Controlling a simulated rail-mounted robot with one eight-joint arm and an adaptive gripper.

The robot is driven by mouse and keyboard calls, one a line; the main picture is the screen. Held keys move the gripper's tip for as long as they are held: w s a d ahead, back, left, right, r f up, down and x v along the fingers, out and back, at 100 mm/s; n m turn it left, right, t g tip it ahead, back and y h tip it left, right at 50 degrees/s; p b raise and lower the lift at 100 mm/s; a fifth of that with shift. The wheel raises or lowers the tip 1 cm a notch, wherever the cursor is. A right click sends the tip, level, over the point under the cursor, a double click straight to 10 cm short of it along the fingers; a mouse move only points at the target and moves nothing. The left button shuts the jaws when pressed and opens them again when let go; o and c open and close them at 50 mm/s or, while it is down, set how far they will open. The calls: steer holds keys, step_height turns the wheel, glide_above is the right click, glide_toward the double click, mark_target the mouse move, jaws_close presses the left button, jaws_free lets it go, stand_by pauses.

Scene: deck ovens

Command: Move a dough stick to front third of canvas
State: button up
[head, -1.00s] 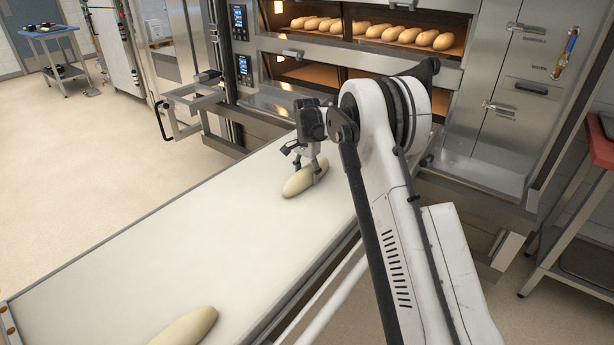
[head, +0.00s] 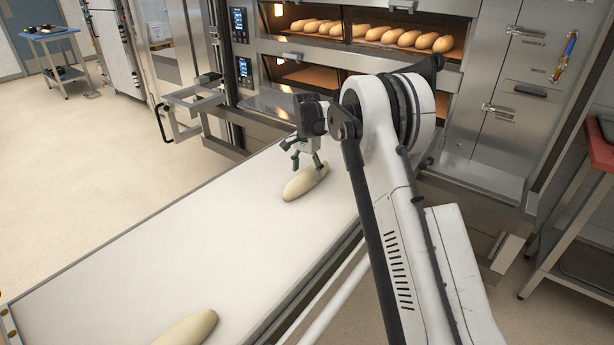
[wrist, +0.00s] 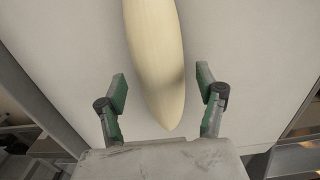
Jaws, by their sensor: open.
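A pale dough stick (head: 304,184) lies on the white canvas (head: 190,235), towards its oven end. My gripper (head: 307,161) is just above the oven-side part of this stick, with its fingers apart. In the wrist view, my open gripper (wrist: 161,78) has one green-padded finger on each side of the dough stick's tapered end (wrist: 157,70), with a gap on both sides. The stick's other end runs out of the wrist view at the top. A second dough stick (head: 187,329) lies on the canvas at the bottom edge of the head view, partly cut off.
The deck oven (head: 350,60) stands at the far end of the canvas, with several baked loaves (head: 400,37) on an upper deck. A metal frame with a handle (head: 190,112) is left of the canvas end. The middle of the canvas is clear. A red-topped table (head: 600,140) stands at right.

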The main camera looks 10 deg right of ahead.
mark_target(307, 173)
step_height(307, 173, up, 9)
steer(key=shift+f+p, duration=0.1)
steer(key=shift+p, duration=0.65)
steer(key=s+r+n+t, duration=0.2)
steer(key=s+r+n, duration=0.1)
steer(key=s+r, duration=0.75)
steer(key=s+r+n+t, duration=0.2)
steer(key=s+r, duration=0.6)
steer(key=s, duration=0.5)
steer(key=s+f+n+t, duration=0.1)
steer(key=s+f+n, duration=0.1)
steer(key=s, duration=1.1)
steer(key=s+f+n+t, duration=0.2)
steer(key=s+f, duration=0.3)
steer(key=s, duration=0.8)
steer(key=shift+s+a+n, duration=0.25)
steer(key=shift+s+n, duration=0.1)
steer(key=shift+n, duration=0.15)
steer(key=shift+r, duration=0.1)
